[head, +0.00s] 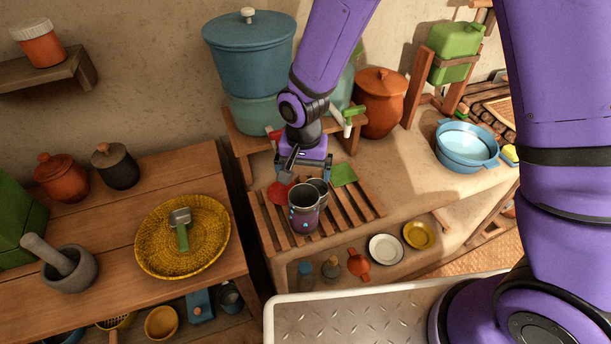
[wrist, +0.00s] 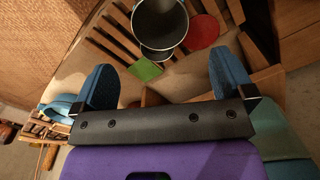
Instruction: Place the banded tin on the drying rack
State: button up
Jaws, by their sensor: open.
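The banded tin (head: 304,212), grey metal with a purple-blue band, stands upright on the wooden slats of the drying rack (head: 358,205). A rounded grey part shows just behind its rim. My gripper (head: 303,172) is open and empty, just behind the tin, toward the wall. In the wrist view, the tin (wrist: 158,18) lies ahead of and between the spread blue fingers of my gripper (wrist: 163,78), apart from both. Its lower part is hidden in that view.
A red disc (head: 279,191) and a green square (head: 344,175) lie on the rack. A blue pot (head: 248,60) and an orange jar (head: 380,103) stand behind. A yellow basket (head: 155,262) is on the left table, across a dark gap.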

jog(key=shift+r, duration=0.2)
jog(key=s+d+r+n+t, duration=0.1)
jog(key=d+r, duration=0.6)
jog(key=r, duration=0.3)
jog(key=d+r+t, duration=0.1)
jog(key=d+r, duration=0.6)
jog(key=r, duration=0.4)
jog(key=s+d+r+n+t, duration=0.1)
jog(key=s+d+r, duration=0.5)
jog(key=s, duration=0.2)
jog(key=s+d+r+t, duration=0.2)
jog(key=s+d+r, duration=0.3)
jog(key=s, duration=0.3)
jog(key=shift+s+d+r+n, duration=0.35)
jog(key=shift+d+r+n, duration=0.05)
jog(key=shift+d, duration=0.25)
dwell(0.7)
